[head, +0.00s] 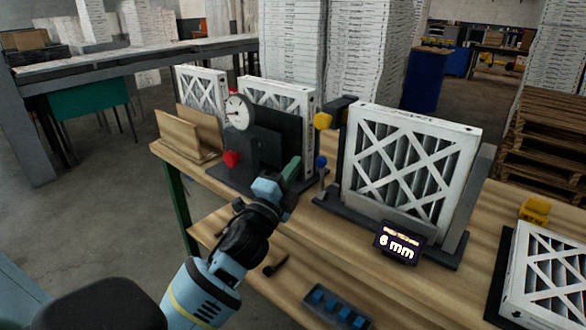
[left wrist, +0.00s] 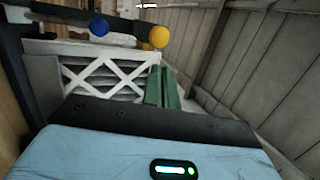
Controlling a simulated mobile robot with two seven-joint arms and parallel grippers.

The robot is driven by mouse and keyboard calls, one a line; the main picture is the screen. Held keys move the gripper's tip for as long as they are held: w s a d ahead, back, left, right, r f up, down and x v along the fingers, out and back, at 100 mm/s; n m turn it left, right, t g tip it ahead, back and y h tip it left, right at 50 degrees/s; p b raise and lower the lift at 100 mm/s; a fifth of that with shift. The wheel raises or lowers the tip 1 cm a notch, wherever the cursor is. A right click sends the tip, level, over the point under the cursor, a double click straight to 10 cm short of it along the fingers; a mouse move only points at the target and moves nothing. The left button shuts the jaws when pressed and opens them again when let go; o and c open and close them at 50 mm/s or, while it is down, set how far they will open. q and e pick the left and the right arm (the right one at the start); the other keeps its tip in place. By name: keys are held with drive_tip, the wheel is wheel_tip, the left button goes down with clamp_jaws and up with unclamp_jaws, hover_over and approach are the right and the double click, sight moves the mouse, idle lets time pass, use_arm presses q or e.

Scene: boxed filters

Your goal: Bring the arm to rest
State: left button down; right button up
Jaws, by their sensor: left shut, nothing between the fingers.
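My left arm (head: 205,285) comes in from the lower left in the head view and reaches over the front edge of the workbench. Its gripper (head: 291,170) is in front of the gauge stand and left of the large upright filter. In the left wrist view the two green fingers (left wrist: 162,85) are together with nothing between them. My right gripper is not in view.
The workbench (head: 480,215) holds a dial gauge (head: 238,112), an upright white filter (head: 405,165) in a dark fixture, and a display (head: 400,242) reading 6 mm. Another filter (head: 550,275) lies at right. A blue-knobbed post (head: 321,170) stands just right of the gripper.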

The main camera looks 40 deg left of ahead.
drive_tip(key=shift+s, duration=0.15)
use_arm(q)
drive_tip(key=s+d+f+n+g+h, duration=0.15)
drive_tip(key=s+f, duration=0.25)
drive_tip(key=f, duration=0.5)
drive_tip(key=s+d+f+n+g+p, duration=0.1)
drive_tip(key=s+d+f+n+g, duration=0.25)
drive_tip(key=f, duration=0.45)
drive_tip(key=s+d+f+n+g, duration=0.1)
drive_tip(key=s+f+n+g, duration=0.1)
drive_tip(key=s+f, duration=0.5)
drive_tip(key=s+d+f+n+g+h, duration=0.1)
drive_tip(key=s+d+f+n+g, duration=0.2)
drive_tip(key=s+f, duration=0.5)
drive_tip(key=s+d+f+n+g+h+p, duration=0.1)
drive_tip(key=s+d+f+n+g, duration=0.2)
drive_tip(key=s+f, duration=0.5)
drive_tip(key=s+d+n, duration=0.1)
drive_tip(key=s+d, duration=0.1)
drive_tip(key=s, duration=0.5)
drive_tip(key=shift+f+n+g, duration=0.3)
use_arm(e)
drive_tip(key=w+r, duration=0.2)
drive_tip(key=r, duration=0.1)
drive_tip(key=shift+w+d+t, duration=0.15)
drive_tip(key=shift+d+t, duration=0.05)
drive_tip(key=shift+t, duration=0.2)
use_arm(q)
drive_tip(key=shift+w, duration=0.1)
